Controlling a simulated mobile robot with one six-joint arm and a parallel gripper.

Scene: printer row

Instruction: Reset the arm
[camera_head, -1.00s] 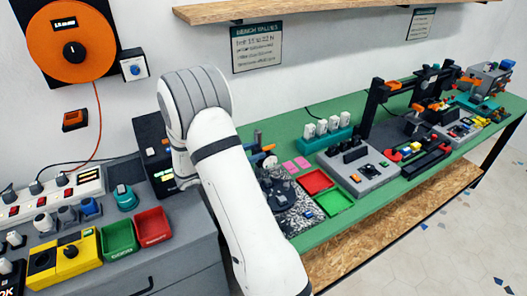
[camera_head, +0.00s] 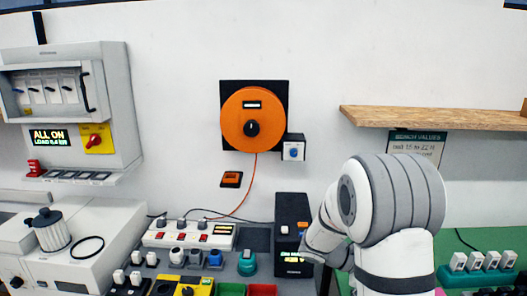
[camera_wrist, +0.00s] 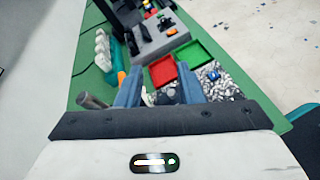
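My white and grey arm (camera_head: 396,215) stands at the right of the head view, bent at a large grey-capped joint. My gripper is not visible in that view. In the wrist view my gripper (camera_wrist: 160,80) shows two blue fingers standing well apart. I see nothing clearly held between them. Below them is a speckled grey patch (camera_wrist: 226,88) on the green bench, and a dark round part shows in the gap. A red tray (camera_wrist: 162,72) and a green tray (camera_wrist: 195,57) lie just beyond the fingertips.
An orange reel (camera_head: 252,119) hangs on the wall. A wooden shelf (camera_head: 430,118) juts out above my arm. A black box with a small display (camera_head: 291,235) stands close beside my arm. A power strip (camera_head: 188,235) and a grey panel (camera_head: 70,105) are further left.

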